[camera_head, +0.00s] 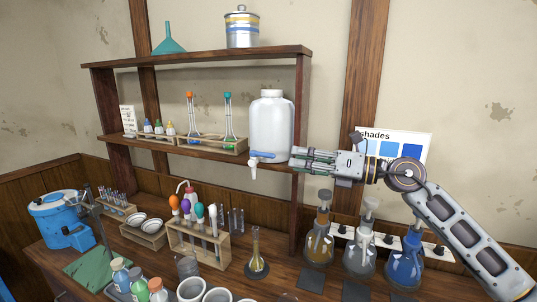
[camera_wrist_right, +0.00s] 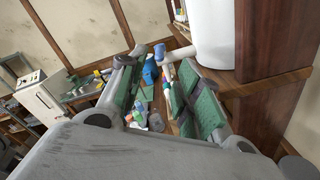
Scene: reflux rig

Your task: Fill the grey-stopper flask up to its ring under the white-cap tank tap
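The white tank (camera_head: 271,128) with a white cap stands at the right end of the shelf. Its tap (camera_head: 254,166) with a blue lever (camera_head: 262,155) sticks out over the shelf's front edge. My right gripper (camera_head: 290,160) is beside the tap, at its right; in the wrist view its green-padded fingers (camera_wrist_right: 160,85) are apart, with the tap (camera_wrist_right: 175,54) just beyond their tips. My left gripper is out of view.
A wooden rack (camera_head: 215,250) with coloured bulbs stands left of the narrow-necked flask. White bowls (camera_head: 192,290) and capped bottles (camera_head: 138,280) are in front. The shelf post (camera_head: 302,190) rises close to my right gripper. A blue-swatch card (camera_head: 395,143) hangs behind my arm.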

